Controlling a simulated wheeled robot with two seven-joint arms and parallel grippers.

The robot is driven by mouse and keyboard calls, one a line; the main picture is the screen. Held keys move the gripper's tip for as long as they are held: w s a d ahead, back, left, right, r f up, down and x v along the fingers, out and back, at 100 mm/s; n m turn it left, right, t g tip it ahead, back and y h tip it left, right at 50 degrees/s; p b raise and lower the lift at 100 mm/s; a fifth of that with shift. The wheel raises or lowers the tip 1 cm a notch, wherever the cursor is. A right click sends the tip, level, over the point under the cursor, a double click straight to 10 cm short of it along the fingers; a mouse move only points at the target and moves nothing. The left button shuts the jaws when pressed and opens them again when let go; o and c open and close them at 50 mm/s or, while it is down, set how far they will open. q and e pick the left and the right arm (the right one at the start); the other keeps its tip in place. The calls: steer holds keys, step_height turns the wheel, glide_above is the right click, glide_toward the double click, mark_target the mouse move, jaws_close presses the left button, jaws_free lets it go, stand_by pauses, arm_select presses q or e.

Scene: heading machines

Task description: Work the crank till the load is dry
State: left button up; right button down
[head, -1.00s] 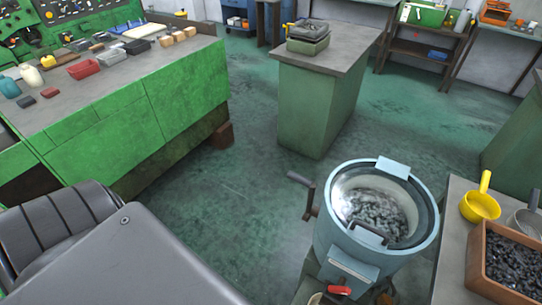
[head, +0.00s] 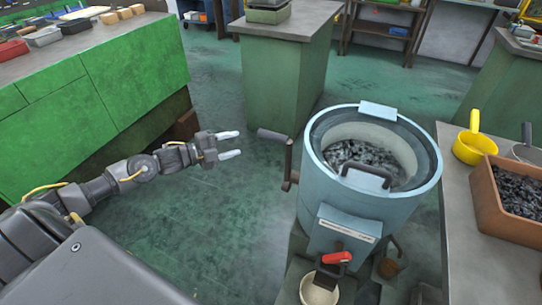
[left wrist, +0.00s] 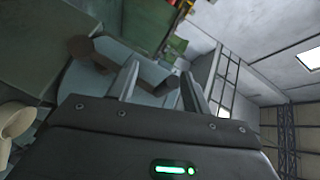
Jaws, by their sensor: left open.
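The pale blue drum machine (head: 325,190) stands at centre right in the head view. Its open drum holds dark, wet-looking lumps (head: 370,158). The crank (head: 288,170) is on its left side, with a dark grip (head: 272,136) pointing left. My left gripper (head: 238,143) is open and empty, just left of the grip and apart from it, fingers pointing right toward it. In the left wrist view, my open fingers (left wrist: 160,88) frame a dark rod, probably the crank grip. A red lever (head: 337,258) sits low on the machine's front above a pale cup (head: 318,289). My right gripper is not visible.
A right-hand table (head: 456,215) holds a yellow scoop (head: 473,148) and a brown box (head: 488,206) of dark lumps. A green bench (head: 130,85) stands at left, a green cabinet (head: 285,75) behind. Open floor (head: 225,220) lies between bench and machine.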

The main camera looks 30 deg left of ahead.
mark_target(263, 137)
arm_select(q)
steer(key=s+d+r+m+g+h+b, duration=0.1)
steer(key=s+d+r+m+g+h, duration=0.15)
steer(key=d+r+m, duration=0.2)
steer(key=shift+n+t, duration=0.25)
steer(key=shift+t, duration=0.2)
steer(key=x, duration=1)
steer(key=shift+w+p, duration=0.3)
steer(key=shift+w, duration=0.25)
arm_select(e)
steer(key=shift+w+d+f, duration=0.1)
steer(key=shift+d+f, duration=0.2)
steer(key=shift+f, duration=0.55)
arm_select(q)
jaws_close()
